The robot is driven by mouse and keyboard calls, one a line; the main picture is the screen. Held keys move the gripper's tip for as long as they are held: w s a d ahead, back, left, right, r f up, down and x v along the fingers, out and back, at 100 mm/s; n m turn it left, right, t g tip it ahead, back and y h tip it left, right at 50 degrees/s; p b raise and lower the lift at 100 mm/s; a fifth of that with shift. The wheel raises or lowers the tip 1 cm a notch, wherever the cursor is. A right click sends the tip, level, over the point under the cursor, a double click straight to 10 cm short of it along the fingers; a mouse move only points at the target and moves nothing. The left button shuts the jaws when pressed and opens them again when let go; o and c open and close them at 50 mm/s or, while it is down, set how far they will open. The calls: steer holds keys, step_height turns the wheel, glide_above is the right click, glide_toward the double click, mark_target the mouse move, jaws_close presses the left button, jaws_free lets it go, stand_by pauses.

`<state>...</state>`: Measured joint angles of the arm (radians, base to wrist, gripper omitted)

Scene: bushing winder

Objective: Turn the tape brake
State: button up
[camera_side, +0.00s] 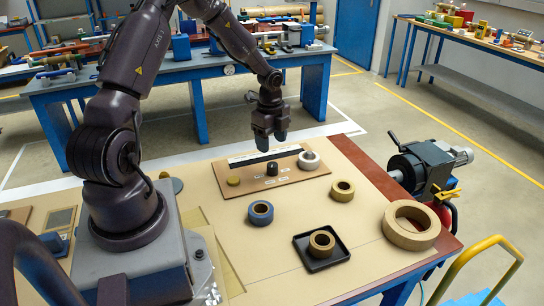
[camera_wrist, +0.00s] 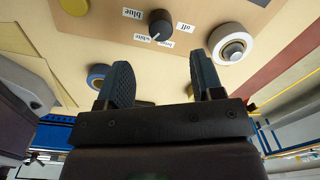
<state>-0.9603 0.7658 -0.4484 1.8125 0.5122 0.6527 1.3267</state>
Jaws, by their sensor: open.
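The tape brake appears to be the black knob (camera_side: 272,168) on the brown panel (camera_side: 228,192). It also shows near the top of the wrist view (camera_wrist: 161,25), among small labels; "blue" and "off" are legible and one seems to read "white". A pale mark on the knob's lower edge seems to face that lower label. My gripper (camera_side: 271,140) points down above the panel, a little above and apart from the knob. Its two fingers are spread and empty in the wrist view (camera_wrist: 158,66).
A yellow disc (camera_side: 233,180) and a white roll (camera_side: 309,160) flank the knob. Nearer lie a blue tape roll (camera_side: 260,212), tan rolls (camera_side: 342,190) and a black tray (camera_side: 300,249). A motor unit (camera_side: 428,168) stands at the right edge.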

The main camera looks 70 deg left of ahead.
step_height(320, 180, up, 4)
steer(key=shift+r, duration=0.1)
stand_by(0.4)
steer(key=s+d+r+n+t, duration=0.2)
steer(key=s+d+r+n, duration=0.4)
steer(key=d+r, duration=0.4)
steer(key=s+d+r+n+t, duration=0.3)
steer(key=s+d+r+n, duration=0.3)
steer(key=d+r, duration=0.5)
steer(key=s+d, duration=0.2)
steer(key=d, duration=0.1)
steer(key=shift+s+n, duration=0.3)
steer(key=shift+n, duration=0.1)
